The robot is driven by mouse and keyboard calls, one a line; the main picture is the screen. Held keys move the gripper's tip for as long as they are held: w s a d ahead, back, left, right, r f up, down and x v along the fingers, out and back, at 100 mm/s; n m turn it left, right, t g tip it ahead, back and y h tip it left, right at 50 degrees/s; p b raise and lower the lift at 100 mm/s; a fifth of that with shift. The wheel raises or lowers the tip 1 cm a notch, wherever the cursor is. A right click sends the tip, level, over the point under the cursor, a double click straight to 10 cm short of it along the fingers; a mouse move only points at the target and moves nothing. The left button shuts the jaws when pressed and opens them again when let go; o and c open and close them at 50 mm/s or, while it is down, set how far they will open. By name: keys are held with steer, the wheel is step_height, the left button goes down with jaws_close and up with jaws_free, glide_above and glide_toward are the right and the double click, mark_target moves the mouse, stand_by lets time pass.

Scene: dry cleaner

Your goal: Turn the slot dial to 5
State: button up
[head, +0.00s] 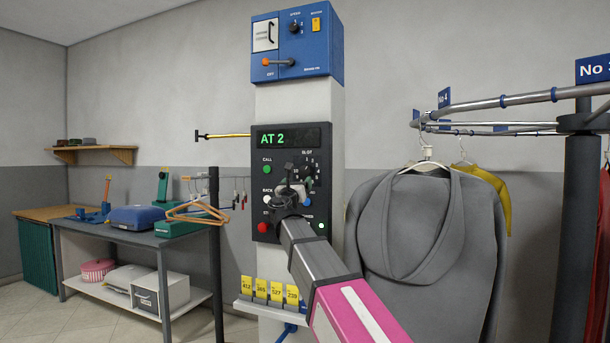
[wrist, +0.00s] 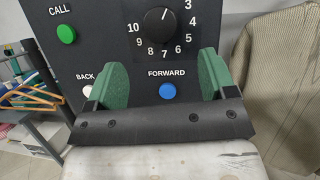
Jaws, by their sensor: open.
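The slot dial (wrist: 161,28) is a round black knob on the dark control panel (head: 262,183). In the wrist view its white mark points up and slightly right, and numerals 3 to 10 show around it; the top of the scale is cut off. The green display (head: 272,138) reads "AT 2". My gripper (wrist: 163,75) is open and empty, its two green finger pads apart below and to either side of the dial, not visibly touching it. In the head view my gripper (head: 297,178) partly hides the dial.
The blue FORWARD button (wrist: 167,91) shows between my fingers; the white BACK button (wrist: 87,90) is beside the left one. The green CALL button (wrist: 66,34) is up left. Yellow number tags (head: 276,291) stand below the panel. A grey coat (head: 425,250) hangs close on the right.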

mark_target(305, 171)
steer(key=x, duration=0.8)
steer(key=shift+w+d+r, duration=0.1)
steer(key=shift+w+r, duration=0.05)
steer(key=shift+w, duration=0.2)
steer(key=c, duration=0.9)
